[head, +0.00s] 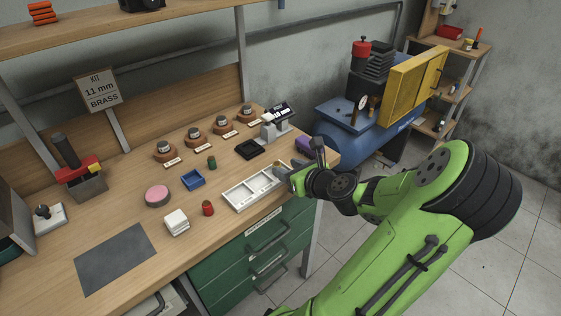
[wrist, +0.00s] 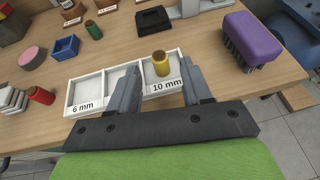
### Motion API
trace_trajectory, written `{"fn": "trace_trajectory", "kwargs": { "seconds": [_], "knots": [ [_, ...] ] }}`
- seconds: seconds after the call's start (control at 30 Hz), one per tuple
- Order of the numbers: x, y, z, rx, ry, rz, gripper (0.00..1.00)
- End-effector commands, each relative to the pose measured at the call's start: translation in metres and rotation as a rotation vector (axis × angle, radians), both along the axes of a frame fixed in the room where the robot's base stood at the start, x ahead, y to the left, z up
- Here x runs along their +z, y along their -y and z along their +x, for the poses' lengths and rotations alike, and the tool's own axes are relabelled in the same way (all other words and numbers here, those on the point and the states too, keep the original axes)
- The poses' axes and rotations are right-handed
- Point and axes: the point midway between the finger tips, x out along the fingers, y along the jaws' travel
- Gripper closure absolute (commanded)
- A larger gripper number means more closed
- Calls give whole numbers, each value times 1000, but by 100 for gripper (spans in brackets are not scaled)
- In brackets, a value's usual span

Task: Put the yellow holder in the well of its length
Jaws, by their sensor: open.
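The yellow holder (wrist: 161,65) is a small upright cylinder with a dark hole in its top. In the wrist view it appears to stand in the right well of the white tray (wrist: 88,75), whose label reads 10 mm. The left well is labelled 6 mm; the middle well's label is hidden behind a finger. My gripper (wrist: 162,76) is open, one finger on each side of the holder with gaps visible. In the head view my gripper (head: 286,172) is at the right end of the tray (head: 236,199) and mostly hides that well.
A red holder (head: 208,209) and a green holder (head: 212,163) stand near the tray. A blue bin (head: 193,180), pink disc (head: 157,196) and white stack (head: 176,222) are to the left. A purple brush (wrist: 252,38) stands close to my right finger. A sign (head: 101,91) reads KIT 11 mm BRASS.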

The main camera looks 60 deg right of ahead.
Motion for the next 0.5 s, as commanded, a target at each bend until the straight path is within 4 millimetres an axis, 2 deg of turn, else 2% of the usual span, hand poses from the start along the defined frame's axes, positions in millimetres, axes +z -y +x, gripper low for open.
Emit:
{"fn": "trace_trajectory", "kwargs": {
  "seconds": [0.03,0.1,0.23,0.37,0.5],
  "knots": [
    [11,-4,-14,-7,-1,3,51],
    [18,-10,-30,-7,-1,4,51],
    [27,-18,-52,-5,-1,1,51],
    [30,-23,-62,-2,1,1,51],
    [30,-24,-63,1,3,0,51]
  ]
}}
